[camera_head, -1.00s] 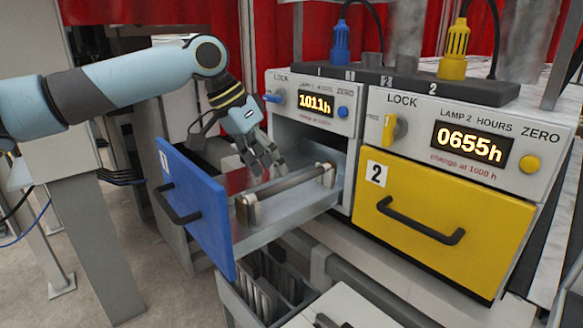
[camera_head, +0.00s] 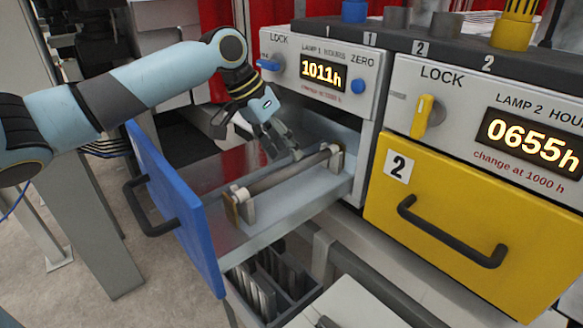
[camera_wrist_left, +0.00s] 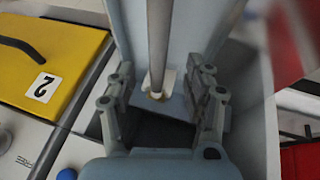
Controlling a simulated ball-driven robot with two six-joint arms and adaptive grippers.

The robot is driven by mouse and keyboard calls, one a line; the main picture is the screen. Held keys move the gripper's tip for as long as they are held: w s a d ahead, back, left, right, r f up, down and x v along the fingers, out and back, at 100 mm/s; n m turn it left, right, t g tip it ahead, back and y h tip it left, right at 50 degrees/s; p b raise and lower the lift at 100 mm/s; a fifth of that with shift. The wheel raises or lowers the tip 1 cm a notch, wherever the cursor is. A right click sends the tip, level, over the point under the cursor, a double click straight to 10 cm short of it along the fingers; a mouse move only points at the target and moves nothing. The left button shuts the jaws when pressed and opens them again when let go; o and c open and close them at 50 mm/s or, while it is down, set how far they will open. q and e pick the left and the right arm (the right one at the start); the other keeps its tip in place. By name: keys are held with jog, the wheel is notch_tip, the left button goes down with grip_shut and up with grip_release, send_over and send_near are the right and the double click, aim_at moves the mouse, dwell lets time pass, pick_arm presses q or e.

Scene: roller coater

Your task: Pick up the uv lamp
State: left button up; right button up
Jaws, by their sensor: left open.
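The uv lamp (camera_head: 286,176) is a slim grey tube lying across the open blue drawer (camera_head: 172,205), with a pale end piece at each end. My left gripper (camera_head: 284,154) is open and empty over the drawer, beside and above the lamp's far half. In the left wrist view the lamp (camera_wrist_left: 158,40) runs between my open left fingers (camera_wrist_left: 161,86), with one end near the palm. I cannot tell whether a finger touches it. My right gripper is not in view.
The yellow drawer (camera_head: 470,215) marked 2 is shut, right of the open one. Above the drawers are panels with a blue lock knob (camera_head: 268,65) and a yellow one (camera_head: 428,115). A dark rack (camera_head: 275,285) with upright plates stands below the blue drawer.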

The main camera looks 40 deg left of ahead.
aim_at(292, 165)
pick_arm(q)
jog(key=x, duration=0.1)
jog(key=p+x, duration=0.1)
jog(key=x, duration=0.1)
jog(key=shift+s+d+f, duration=0.25)
jog(key=shift+d+f, duration=0.05)
jog(key=shift+f, duration=0.05)
jog(key=shift+w+f, duration=0.1)
jog(key=shift+f, duration=0.1)
jog(key=shift+c, duration=0.8)
grip_shut()
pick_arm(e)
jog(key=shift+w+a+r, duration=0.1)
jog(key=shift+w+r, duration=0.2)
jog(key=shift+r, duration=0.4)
